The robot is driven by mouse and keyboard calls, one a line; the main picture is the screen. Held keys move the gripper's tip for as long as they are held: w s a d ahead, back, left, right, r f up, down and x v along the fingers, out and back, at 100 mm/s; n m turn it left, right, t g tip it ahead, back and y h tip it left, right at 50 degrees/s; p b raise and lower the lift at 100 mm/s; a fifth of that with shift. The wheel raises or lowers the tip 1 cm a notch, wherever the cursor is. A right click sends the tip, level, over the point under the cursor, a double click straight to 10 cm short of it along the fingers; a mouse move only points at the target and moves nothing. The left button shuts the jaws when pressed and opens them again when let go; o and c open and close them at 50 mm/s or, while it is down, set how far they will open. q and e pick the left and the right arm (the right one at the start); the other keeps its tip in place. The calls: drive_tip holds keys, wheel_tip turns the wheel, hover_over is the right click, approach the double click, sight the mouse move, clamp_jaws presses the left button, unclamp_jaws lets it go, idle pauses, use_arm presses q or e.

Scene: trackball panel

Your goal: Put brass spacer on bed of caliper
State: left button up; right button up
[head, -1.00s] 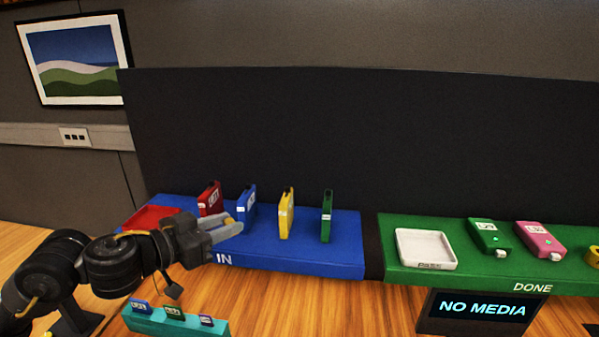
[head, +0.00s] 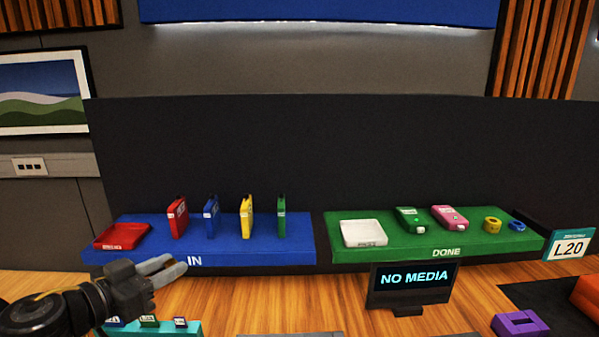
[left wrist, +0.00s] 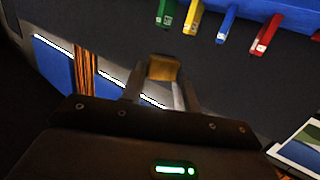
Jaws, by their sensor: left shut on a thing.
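My left gripper (head: 174,267) is in the lower left of the head view, in front of the blue IN platform. In the left wrist view its fingers (left wrist: 160,92) are shut on a small brass-coloured piece (left wrist: 163,68), which I take as the brass spacer. It sits between the fingertips, and in the head view I cannot make it out. I cannot identify the caliper or its bed in either view. My right gripper is not in view.
The blue IN platform (head: 255,258) holds a red tray (head: 122,236) and several upright coloured cartridges. The green DONE platform (head: 400,254) holds a white tray (head: 363,233), cartridges and rings. A NO MEDIA display (head: 412,283), a purple slotted block (head: 520,323) and a teal rack (head: 185,329) stand nearer.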

use_arm(q)
drive_tip(key=w+f+n+y+b, duration=0.1)
drive_tip(key=w+f+b, duration=0.1)
drive_tip(key=f, duration=0.2)
drive_tip(key=w+d+f+n+t+y+b, duration=0.1)
drive_tip(key=f+b, duration=0.2)
drive_tip(key=f, duration=0.1)
drive_tip(key=shift+w+y, duration=0.3)
drive_tip(key=shift+w, duration=0.1)
drive_tip(key=f+n+y+b, duration=0.1)
drive_tip(key=f+b, duration=0.1)
drive_tip(key=f, duration=0.1)
drive_tip(key=w+d+f+n+y+b, duration=0.1)
drive_tip(key=f+y+b, duration=0.1)
drive_tip(key=b, duration=0.1)
drive_tip(key=f+n+t+y+b, duration=0.1)
drive_tip(key=f+b, duration=0.1)
drive_tip(key=f, duration=0.1)
drive_tip(key=shift+w+d+f+b, duration=0.15)
drive_tip(key=shift+d+f+b, duration=0.05)
drive_tip(key=shift+f+b, duration=0.15)
clamp_jaws()
drive_tip(key=shift+f+n+y+b, duration=0.3)
drive_tip(key=shift+n+y, duration=0.2)
drive_tip(key=shift+y, duration=0.3)
